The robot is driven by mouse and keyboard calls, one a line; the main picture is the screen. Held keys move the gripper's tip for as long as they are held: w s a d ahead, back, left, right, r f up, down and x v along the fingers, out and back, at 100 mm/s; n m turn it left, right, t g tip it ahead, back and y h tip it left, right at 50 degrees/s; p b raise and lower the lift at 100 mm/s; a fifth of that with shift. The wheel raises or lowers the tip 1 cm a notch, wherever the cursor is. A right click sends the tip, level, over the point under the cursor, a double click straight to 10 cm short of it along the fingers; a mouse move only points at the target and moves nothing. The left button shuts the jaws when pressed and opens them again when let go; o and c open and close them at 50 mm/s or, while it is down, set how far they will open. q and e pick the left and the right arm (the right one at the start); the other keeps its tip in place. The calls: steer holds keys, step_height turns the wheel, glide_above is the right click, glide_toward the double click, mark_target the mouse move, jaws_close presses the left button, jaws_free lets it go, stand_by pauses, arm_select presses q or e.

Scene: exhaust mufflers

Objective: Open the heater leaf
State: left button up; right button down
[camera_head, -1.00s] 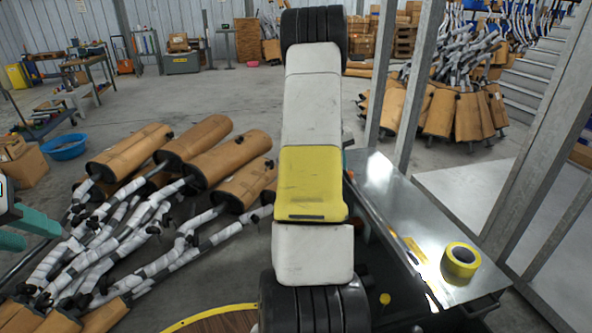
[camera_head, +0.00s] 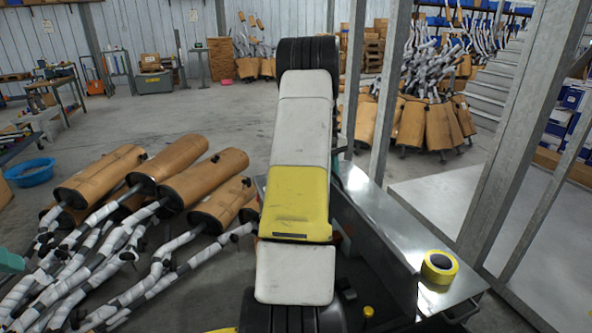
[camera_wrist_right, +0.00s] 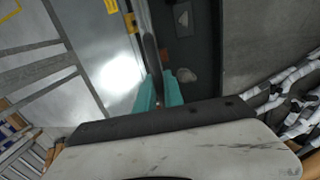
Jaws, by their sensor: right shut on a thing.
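The heater is a metal box with a shiny top (camera_head: 396,214) right of my right arm in the head view. Its leaf seems to be the thin panel (camera_wrist_right: 150,55) seen nearly edge-on in the right wrist view, between the shiny metal and a dark recess. My right gripper (camera_wrist_right: 158,90) has its teal fingers shut on the leaf's edge. In the head view my right arm hides most of that gripper; a bit of teal shows beside it (camera_head: 336,164). A teal piece of my left gripper (camera_head: 10,262) shows at the left edge; its fingertips are not clear.
A yellow tape roll (camera_head: 439,266) lies on the metal top. Several brown mufflers (camera_head: 205,178) with wrapped pipes lie on the floor at left. Grey steel posts (camera_head: 505,140) stand at right. Open floor (camera_head: 170,115) lies behind the mufflers.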

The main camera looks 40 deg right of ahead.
steer(key=c, duration=1.5)
jaws_free()
steer(key=shift+w+a+r, duration=0.1)
steer(key=shift+a+r, duration=0.1)
steer(key=shift+r, duration=1.05)
steer(key=shift+w+a+r, duration=0.1)
steer(key=shift+a+r, duration=0.1)
steer(key=shift+r, duration=1.1)
steer(key=shift+a+r, duration=0.2)
steer(key=shift+r, duration=1.05)
